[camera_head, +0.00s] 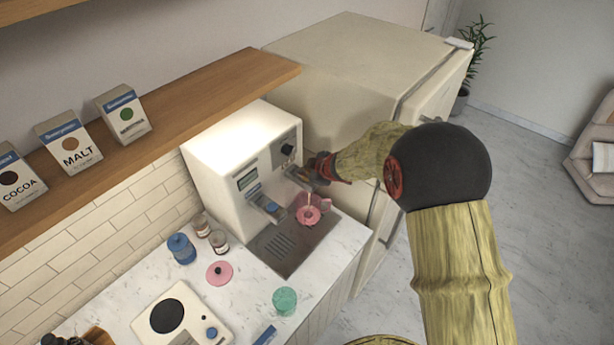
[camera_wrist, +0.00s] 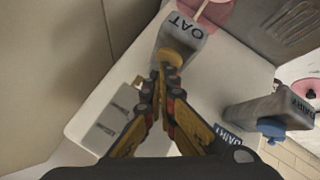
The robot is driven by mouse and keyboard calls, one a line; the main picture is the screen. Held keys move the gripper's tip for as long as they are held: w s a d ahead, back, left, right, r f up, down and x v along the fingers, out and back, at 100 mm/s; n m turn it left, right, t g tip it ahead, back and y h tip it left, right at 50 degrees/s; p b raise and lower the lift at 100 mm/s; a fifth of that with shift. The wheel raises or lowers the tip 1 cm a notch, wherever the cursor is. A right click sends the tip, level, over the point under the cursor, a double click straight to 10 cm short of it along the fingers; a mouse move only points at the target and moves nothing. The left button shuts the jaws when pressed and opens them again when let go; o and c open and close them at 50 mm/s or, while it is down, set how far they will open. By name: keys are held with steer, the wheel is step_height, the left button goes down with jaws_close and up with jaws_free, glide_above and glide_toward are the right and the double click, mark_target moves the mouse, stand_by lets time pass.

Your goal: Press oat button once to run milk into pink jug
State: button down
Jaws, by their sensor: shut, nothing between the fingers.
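The white machine (camera_head: 232,145) stands on the counter against the fridge. In the wrist view its grey OAT spout block (camera_wrist: 185,32) has a round yellow button (camera_wrist: 180,55). My gripper (camera_wrist: 168,72) is shut and empty, its tips at this button, seemingly touching it. In the head view my gripper (camera_head: 320,168) is at the machine's right-hand spout. The pink jug (camera_head: 308,215) stands under that spout; part of it shows in the wrist view (camera_wrist: 218,16). A thin pale stream runs down from the spout into the jug.
The DAIRY spout (camera_wrist: 262,110) with its blue button (camera_wrist: 270,127) is beside the OAT one. A grey drip tray (camera_head: 272,250) lies in front. A blue jar (camera_head: 181,248), pink lid (camera_head: 219,273) and green cup (camera_head: 285,301) stand on the counter. The fridge (camera_head: 345,75) is close behind my wrist.

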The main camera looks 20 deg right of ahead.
mark_target(305, 178)
stand_by(0.6)
steer(key=shift+r+p, duration=0.8)
steer(key=shift+p, duration=0.15)
steer(key=shift+r, duration=0.1)
step_height(305, 178, up, 5)
steer(key=p, duration=0.5)
stand_by(0.4)
